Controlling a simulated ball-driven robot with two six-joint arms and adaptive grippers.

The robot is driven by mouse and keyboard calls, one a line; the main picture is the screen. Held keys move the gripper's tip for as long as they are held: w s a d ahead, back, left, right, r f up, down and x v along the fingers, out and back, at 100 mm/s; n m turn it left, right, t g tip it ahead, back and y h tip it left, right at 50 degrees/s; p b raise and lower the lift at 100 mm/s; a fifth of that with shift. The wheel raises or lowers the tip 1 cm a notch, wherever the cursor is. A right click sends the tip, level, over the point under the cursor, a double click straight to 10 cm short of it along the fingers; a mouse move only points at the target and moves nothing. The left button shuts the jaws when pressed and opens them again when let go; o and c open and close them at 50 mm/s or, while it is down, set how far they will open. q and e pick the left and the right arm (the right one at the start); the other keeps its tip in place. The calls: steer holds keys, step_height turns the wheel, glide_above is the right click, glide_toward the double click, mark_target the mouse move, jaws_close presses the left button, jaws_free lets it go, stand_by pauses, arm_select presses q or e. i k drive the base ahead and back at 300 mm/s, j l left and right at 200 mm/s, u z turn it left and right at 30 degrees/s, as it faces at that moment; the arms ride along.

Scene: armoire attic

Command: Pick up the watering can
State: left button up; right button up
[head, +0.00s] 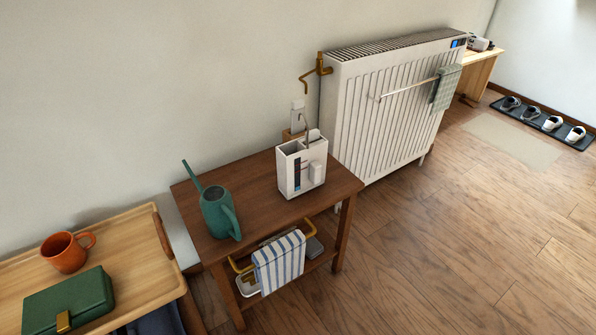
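A dark green watering can (216,211) stands upright at the left end of a dark wooden side table (252,194) in the head view. Its long spout points up and away to the left, and its handle is on the right side, toward me. Neither of my grippers is in view, and nothing touches the can.
A white caddy (302,166) stands behind and right of the can. A striped towel (279,263) hangs at the table's front. An orange mug (66,252) and green box (69,301) sit on a wooden tray table (132,256). A white radiator (385,115) stands right; floor (440,250) is clear.

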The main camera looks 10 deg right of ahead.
mark_target(215, 202)
steer(key=k+j+z, duration=0.35)
steer(key=j, duration=0.15)
steer(key=k+j+z, duration=0.2)
steer(key=j+z, duration=0.15)
steer(key=j, duration=0.15)
steer(key=k+j+z, duration=0.35)
